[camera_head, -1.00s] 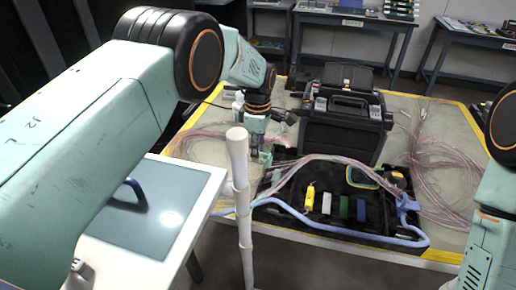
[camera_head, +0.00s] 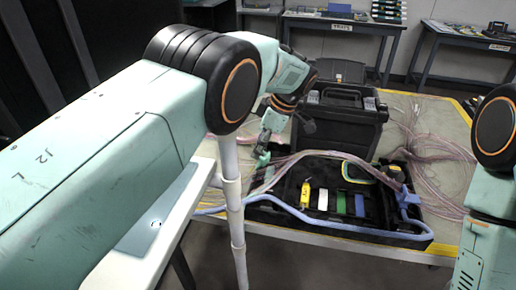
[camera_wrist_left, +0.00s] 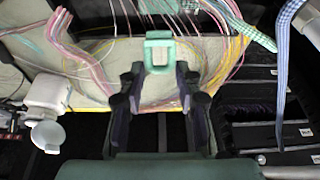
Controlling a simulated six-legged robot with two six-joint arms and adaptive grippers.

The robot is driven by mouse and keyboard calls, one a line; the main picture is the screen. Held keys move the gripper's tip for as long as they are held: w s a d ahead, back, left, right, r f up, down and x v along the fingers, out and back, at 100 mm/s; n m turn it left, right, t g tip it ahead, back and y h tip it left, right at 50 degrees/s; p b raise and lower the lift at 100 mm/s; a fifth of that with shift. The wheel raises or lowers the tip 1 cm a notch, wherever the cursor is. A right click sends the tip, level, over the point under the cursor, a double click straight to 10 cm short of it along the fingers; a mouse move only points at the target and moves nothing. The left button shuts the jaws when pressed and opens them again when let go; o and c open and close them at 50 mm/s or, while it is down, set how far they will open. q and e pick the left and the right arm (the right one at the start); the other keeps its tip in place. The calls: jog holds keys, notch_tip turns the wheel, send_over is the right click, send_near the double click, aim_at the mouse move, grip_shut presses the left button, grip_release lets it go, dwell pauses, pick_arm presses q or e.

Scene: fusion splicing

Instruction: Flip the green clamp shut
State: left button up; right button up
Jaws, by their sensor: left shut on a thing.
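The green clamp (camera_head: 262,158) is at the left end of the black case, by the cable bundle. In the left wrist view the green clamp (camera_wrist_left: 159,40) is a frame with a square opening, lying between the tips of my left gripper (camera_wrist_left: 158,82). My left gripper (camera_head: 266,146) reaches down to it in the head view and is shut on it. The arm and wrist partly hide the contact, and the clamp's hinge is not clear. My right gripper is out of view; only part of the right arm shows at the right edge.
The black open case (camera_head: 275,212) holds yellow, white, green and blue pieces. A blue cable (camera_head: 300,216) loops along its front. A black toolbox (camera_head: 338,125) stands behind. Pink fibres (camera_head: 425,150) spread over the table. A white pole (camera_head: 233,200) stands in front of the table.

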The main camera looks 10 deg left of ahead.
pick_arm(q)
jog(key=o, duration=1.1)
jog(key=shift+o, duration=0.2)
jog(key=shift+r, duration=0.1)
jog(key=v, duration=1.2)
